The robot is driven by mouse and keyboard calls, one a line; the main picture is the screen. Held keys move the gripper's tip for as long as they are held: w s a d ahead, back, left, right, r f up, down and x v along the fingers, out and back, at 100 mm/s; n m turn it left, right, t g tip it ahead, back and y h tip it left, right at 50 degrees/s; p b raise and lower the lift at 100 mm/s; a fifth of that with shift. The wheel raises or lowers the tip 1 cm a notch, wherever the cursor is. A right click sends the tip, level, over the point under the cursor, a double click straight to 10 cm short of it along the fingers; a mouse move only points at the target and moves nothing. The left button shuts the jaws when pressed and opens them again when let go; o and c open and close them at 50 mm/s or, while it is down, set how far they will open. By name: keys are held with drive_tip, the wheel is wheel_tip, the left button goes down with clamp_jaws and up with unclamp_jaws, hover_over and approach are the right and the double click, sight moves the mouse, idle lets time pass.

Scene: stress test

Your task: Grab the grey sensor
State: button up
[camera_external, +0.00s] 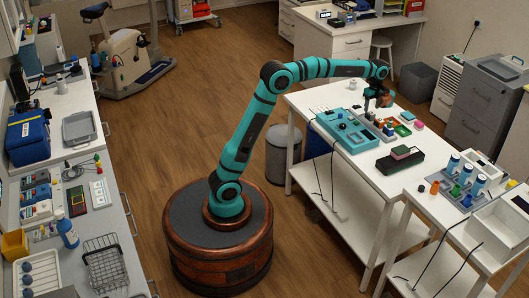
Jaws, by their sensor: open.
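My gripper (377,101) is above the far part of the white table, pointing down, with its jaws open. It is over or close to a group of small coloured parts. I cannot make out a grey sensor for sure; at this size the small parts near my gripper blur together, and the gripper hides some of them. A teal device (347,131) lies just left of and nearer than my gripper. A black case with a pinkish-grey block on top (400,157) lies nearer the front of the table.
Small green and red trays (403,130) lie right of my gripper. Blue-capped bottles (465,175) stand in a grey rack on the adjoining table. A dark cable hangs over the left edge.

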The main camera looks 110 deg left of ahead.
sight(371, 112)
wheel_tip(371, 112, down, 5)
idle(0.3)
drive_tip(key=shift+c, duration=0.2)
drive_tip(key=c, duration=1.1)
